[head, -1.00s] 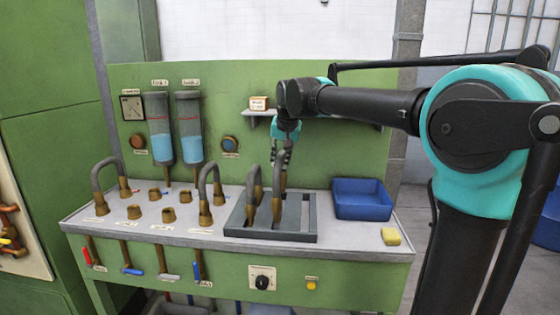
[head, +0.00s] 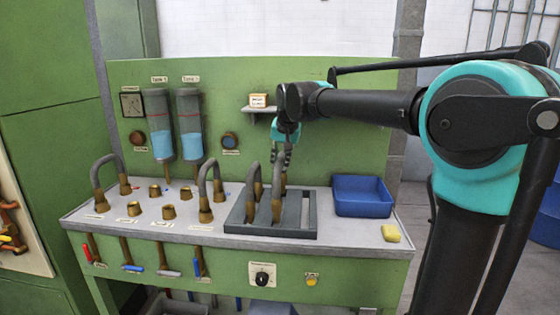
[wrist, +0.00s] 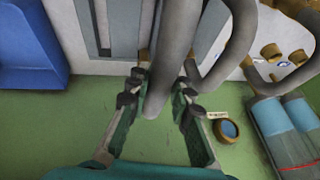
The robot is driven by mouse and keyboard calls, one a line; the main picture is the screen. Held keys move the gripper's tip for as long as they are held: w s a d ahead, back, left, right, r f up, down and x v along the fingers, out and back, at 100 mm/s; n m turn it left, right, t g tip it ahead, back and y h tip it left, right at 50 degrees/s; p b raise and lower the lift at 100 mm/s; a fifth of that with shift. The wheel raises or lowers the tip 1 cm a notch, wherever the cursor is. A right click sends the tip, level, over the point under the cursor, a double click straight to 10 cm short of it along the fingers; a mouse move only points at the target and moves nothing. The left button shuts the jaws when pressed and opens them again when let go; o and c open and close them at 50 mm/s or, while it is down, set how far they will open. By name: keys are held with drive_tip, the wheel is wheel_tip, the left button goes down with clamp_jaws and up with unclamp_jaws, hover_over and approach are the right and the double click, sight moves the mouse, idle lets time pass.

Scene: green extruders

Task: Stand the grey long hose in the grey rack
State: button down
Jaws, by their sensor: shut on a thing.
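My gripper (head: 282,158) is over the rack, its fingers closed around the top bend of a grey hose (head: 278,180) with brown ends. In the wrist view the hose (wrist: 168,65) runs between the two fingers (wrist: 158,98). The hose is upright, its brown ends down at the grey rack (head: 310,215). I cannot tell whether both ends are seated in the slots. A second grey hose (head: 254,180) stands in the rack just to the left, close beside the held one. The right part of the rack is empty.
A blue bin (head: 362,197) stands right of the rack, with a yellow sponge (head: 391,233) in front. Another bent hose (head: 204,190) stands close on the rack's left, and one (head: 97,185) at the far left. A small shelf (head: 262,110) juts from the green back panel.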

drive_tip(key=shift+f, duration=1.25)
drive_tip(key=c, duration=1.3)
unclamp_jaws()
